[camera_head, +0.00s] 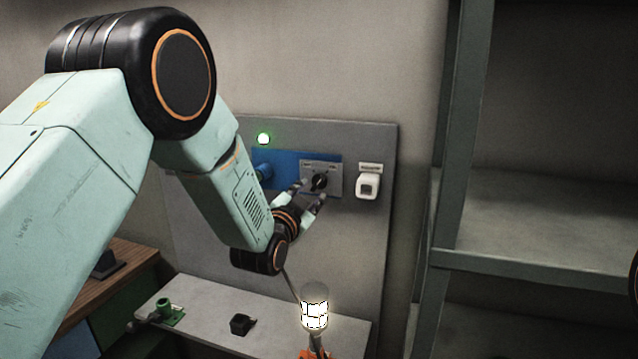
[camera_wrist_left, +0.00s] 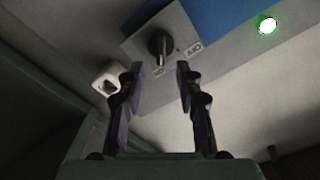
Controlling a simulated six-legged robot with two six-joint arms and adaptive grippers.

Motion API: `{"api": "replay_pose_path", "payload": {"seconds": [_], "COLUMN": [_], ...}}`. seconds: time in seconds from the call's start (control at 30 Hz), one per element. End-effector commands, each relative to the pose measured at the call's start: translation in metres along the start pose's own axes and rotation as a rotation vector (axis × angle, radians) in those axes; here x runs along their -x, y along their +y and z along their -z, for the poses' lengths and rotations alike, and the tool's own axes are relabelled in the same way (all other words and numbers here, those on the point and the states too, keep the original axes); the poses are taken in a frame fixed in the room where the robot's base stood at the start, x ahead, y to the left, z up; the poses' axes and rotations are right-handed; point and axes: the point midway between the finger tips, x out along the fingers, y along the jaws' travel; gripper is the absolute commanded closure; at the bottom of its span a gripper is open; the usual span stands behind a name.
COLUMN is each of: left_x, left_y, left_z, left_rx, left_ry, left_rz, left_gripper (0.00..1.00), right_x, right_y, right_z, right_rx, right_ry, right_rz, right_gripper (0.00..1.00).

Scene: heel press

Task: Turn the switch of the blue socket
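The black rotary switch (camera_head: 319,182) sits on a grey plate (camera_head: 334,188) at the right end of the blue socket panel (camera_head: 290,160). A blue socket (camera_head: 263,172) sticks out left of it, partly behind my arm. My left gripper (camera_head: 309,192) is at the switch, fingers apart. In the left wrist view, the open fingers (camera_wrist_left: 159,70) point at the switch knob (camera_wrist_left: 159,44), which shows between and beyond the tips. Contact cannot be told. Two small labels sit by the knob, one reading like OFF. My right gripper is not in view.
A green lamp (camera_head: 263,138) glows above the blue panel. A white box (camera_head: 368,184) is mounted right of the switch. A lit caged lamp (camera_head: 315,308) stands in front. A green part (camera_head: 168,311) and black block (camera_head: 241,324) lie on the ledge. Metal shelving (camera_head: 535,245) stands right.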

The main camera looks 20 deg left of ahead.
Motion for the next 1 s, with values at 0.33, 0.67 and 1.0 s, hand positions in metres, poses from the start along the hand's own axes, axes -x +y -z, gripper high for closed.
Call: {"api": "replay_pose_path", "payload": {"seconds": [0.33, 0.67, 1.0], "left_x": [-0.045, -0.061, -0.061], "left_y": [0.0, 0.001, 0.001], "left_z": [0.001, 0.0, 0.0], "left_rx": [0.002, 0.002, 0.002], "left_ry": [0.001, 0.001, 0.0], "left_rz": [-0.003, -0.004, -0.004], "left_gripper": [0.65, 0.65, 0.76], "right_x": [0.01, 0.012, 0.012], "right_y": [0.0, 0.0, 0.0], "right_z": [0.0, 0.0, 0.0], "right_rx": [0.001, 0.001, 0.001], "right_ry": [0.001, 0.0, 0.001], "right_rz": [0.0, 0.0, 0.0], "right_gripper": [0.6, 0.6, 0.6]}}
